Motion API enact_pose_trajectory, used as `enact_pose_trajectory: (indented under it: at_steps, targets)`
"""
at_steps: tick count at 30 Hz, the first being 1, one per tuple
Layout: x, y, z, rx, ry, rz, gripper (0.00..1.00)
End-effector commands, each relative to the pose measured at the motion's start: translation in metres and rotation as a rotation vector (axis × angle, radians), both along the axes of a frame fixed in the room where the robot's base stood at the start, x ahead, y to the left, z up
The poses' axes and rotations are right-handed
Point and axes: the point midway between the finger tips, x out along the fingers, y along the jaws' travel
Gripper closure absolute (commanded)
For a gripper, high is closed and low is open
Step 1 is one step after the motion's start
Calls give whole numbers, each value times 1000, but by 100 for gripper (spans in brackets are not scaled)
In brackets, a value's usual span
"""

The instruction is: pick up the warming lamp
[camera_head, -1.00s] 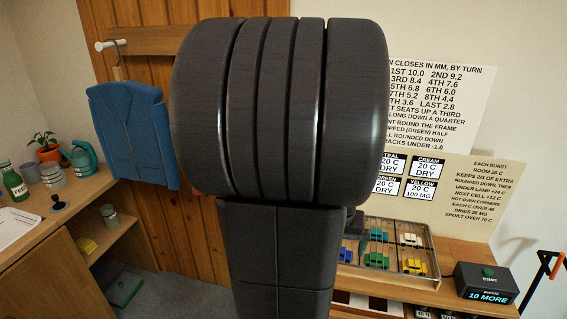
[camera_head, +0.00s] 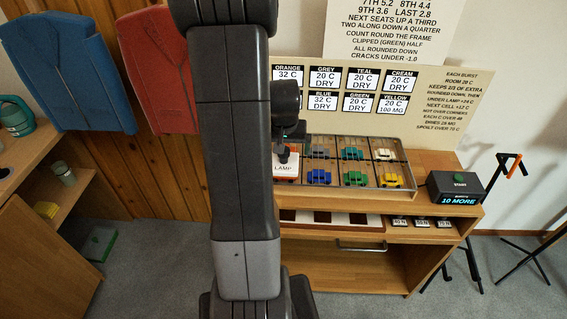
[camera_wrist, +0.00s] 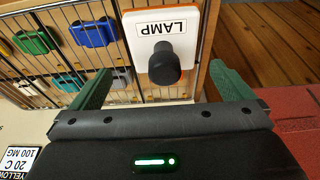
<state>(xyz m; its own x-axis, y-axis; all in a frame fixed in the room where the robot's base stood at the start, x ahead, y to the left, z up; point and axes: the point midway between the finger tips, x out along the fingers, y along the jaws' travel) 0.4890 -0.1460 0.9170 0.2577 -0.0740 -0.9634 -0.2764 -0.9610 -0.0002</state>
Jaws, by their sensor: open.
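The warming lamp (camera_wrist: 157,22) is a white square block with an orange edge, a LAMP label and a black upright knob (camera_wrist: 165,65). In the wrist view it sits on the wire rack, at the rack's edge. In the head view the lamp (camera_head: 287,170) is at the rack's left end, partly hidden by my arm. In the head view my gripper is mostly hidden behind the arm.
The wire rack (camera_head: 411,176) holds several small toy cars on a wooden bench (camera_head: 440,163). A black timer box (camera_head: 453,190) reading 10 MORE stands to its right. A card board (camera_head: 440,95) stands behind.

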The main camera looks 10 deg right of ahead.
Motion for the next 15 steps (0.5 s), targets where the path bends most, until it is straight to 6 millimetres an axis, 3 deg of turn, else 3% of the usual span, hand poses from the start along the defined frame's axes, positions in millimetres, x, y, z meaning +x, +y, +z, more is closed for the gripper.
enact_pose_trajectory:
  at_steps: [5,15]
  targets:
    - [2,1,-9,0,4,0,0]
    - [11,2,-47,1,3,0,0]
